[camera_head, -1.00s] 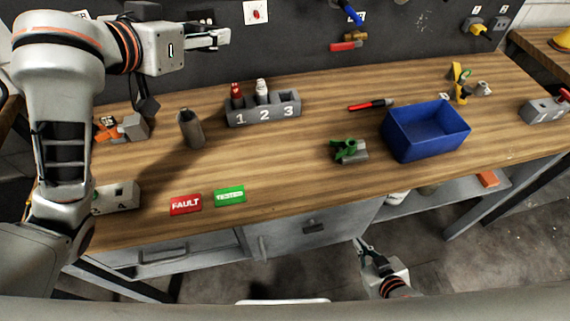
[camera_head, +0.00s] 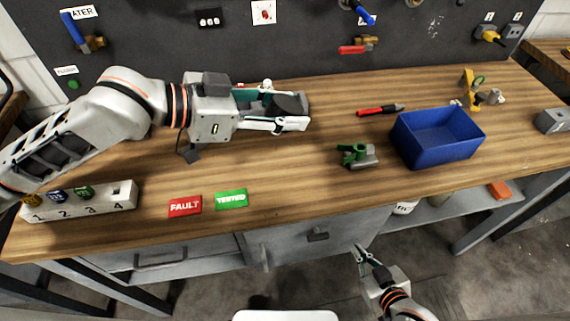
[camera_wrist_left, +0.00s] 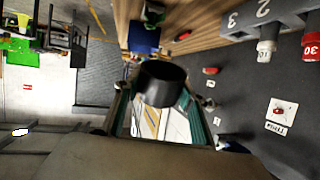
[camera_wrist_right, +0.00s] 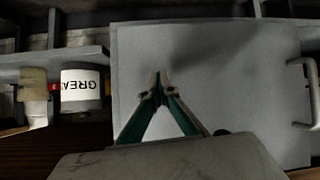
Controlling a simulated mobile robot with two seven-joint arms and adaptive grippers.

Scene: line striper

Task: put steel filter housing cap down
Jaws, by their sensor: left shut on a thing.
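My left gripper (camera_head: 292,110) is shut on the steel filter housing cap (camera_head: 290,103), a dark round piece. In the left wrist view the cap (camera_wrist_left: 162,84) shows as a dark, short cylinder between the fingers. My left arm covers the bench spot where a grey-brown cylinder stood. My right gripper (camera_head: 362,252) is low in front of the bench, empty, with its fingertips (camera_wrist_right: 160,82) together in the right wrist view.
A blue bin (camera_head: 437,137) stands on the right of the bench. A green clamp-like part (camera_head: 354,154) and a red-handled tool (camera_head: 380,110) lie nearby. FAULT (camera_head: 185,206) and TESTED (camera_head: 231,199) labels mark the front. The bench (camera_head: 290,170) is clear in the middle.

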